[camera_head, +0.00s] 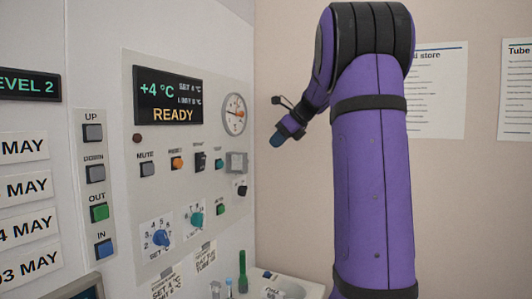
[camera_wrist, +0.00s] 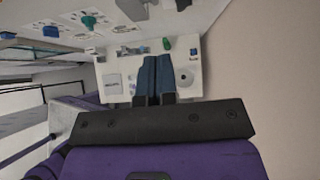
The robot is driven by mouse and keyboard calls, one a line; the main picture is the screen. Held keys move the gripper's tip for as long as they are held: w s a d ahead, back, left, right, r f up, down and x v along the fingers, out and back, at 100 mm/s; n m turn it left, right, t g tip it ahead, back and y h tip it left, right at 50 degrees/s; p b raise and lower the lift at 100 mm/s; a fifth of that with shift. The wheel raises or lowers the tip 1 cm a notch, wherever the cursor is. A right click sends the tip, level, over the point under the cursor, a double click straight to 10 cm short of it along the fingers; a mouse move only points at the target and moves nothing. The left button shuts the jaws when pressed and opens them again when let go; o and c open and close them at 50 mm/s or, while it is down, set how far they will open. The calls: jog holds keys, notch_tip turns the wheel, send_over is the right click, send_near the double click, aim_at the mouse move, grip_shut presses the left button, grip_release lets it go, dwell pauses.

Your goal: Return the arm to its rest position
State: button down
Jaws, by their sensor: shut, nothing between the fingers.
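My purple arm stands upright at the right of the head view and bends over at the top. My gripper (camera_head: 278,140) hangs at the left of the bend, pointing down and left in front of the panel's right side. In the wrist view my gripper (camera_wrist: 157,62) shows two dark blue fingers side by side, shut with nothing between them. A white tray or ledge (camera_head: 292,287) lies below, partly hidden by my arm in the head view. My gripper is well above it and touches nothing that I can see.
A control panel (camera_head: 134,185) with buttons and knobs fills the left wall. Its display (camera_head: 168,98) reads +4 °C READY. A gauge (camera_head: 235,114) sits beside it. A green tube (camera_head: 243,270) stands upright near the ledge. Papers (camera_head: 437,110) hang on the back wall.

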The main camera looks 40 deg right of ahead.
jog(key=v, duration=0.3)
jog(key=shift+s+r, duration=0.15)
jog(key=shift+r, duration=0.05)
jog(key=s+a+f+n+g, duration=0.1)
jog(key=s+a+f+n, duration=0.15)
jog(key=a+n, duration=0.4)
jog(key=s+a+f+n+g, duration=0.15)
jog(key=s+a+n, duration=0.25)
jog(key=a, duration=0.6)
jog(key=s+a+f+n+g, duration=0.1)
jog(key=s+a+f+n, duration=0.15)
jog(key=a+n, duration=0.45)
jog(key=s+a+f+n+h, duration=0.3)
jog(key=s+a+f+n, duration=0.7)
jog(key=s+n, duration=0.4)
jog(key=shift+a+f, duration=0.25)
jog(key=shift+a, duration=0.25)
